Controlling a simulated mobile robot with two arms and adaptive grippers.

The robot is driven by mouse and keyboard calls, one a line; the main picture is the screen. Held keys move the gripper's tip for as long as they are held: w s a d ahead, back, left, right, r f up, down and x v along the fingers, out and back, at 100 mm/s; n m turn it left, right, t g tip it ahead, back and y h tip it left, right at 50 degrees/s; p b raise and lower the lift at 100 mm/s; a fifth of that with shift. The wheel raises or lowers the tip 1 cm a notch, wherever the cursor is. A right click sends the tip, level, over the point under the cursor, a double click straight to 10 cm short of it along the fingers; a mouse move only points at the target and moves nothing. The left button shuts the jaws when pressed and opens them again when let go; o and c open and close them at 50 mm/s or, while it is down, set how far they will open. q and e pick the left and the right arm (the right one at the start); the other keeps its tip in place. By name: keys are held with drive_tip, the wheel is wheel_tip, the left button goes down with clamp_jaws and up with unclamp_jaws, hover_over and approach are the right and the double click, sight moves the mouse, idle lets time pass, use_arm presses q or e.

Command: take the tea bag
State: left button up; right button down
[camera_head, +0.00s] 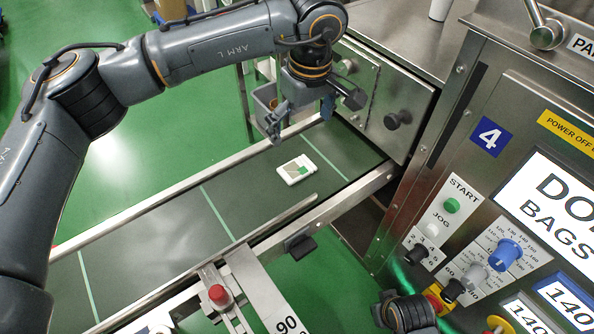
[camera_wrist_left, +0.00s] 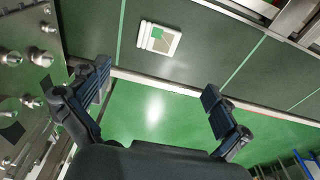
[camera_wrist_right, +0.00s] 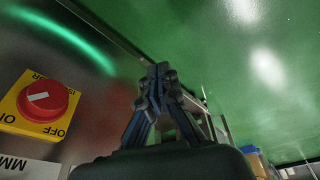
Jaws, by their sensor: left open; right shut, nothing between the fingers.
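The tea bag (camera_head: 297,169) is a flat white packet with a green and tan print. It lies on the dark green conveyor belt (camera_head: 170,240), near the belt's right end. It also shows in the left wrist view (camera_wrist_left: 159,39), beyond the fingertips. My left gripper (camera_head: 300,118) is open and empty, above the belt's far rail and short of the tea bag, not touching it. Its two fingers stand wide apart in the left wrist view (camera_wrist_left: 152,84). My right gripper (camera_wrist_right: 158,72) is shut and empty beside the machine panel; in the head view only part of its arm shows at the bottom.
The machine's control panel (camera_head: 480,210) stands at the right with knobs and buttons. A steel cabinet (camera_head: 385,95) rises at the belt's right end. Metal rails edge the belt. A red button (camera_head: 217,293) sits on a bracket at the near rail.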

use_arm(q)
hover_over(297, 168)
drive_tip(key=s, duration=0.1)
wheel_tip(297, 168, down, 8)
drive_tip(key=shift+d+r+b, duration=0.15)
drive_tip(key=shift+r+b, duration=0.05)
drive_tip(key=shift+b, duration=0.1)
drive_tip(key=f, duration=0.4)
drive_tip(key=shift+w+f, duration=0.35)
drive_tip(key=shift+f, duration=0.2)
drive_tip(key=c, duration=0.7)
use_arm(e)
drive_tip(key=shift+w+v, duration=0.25)
drive_tip(key=shift+v, duration=0.75)
drive_tip(key=shift+w+v, duration=0.25)
drive_tip(key=shift+v, duration=0.8)
drive_tip(key=shift+r, duration=0.1)
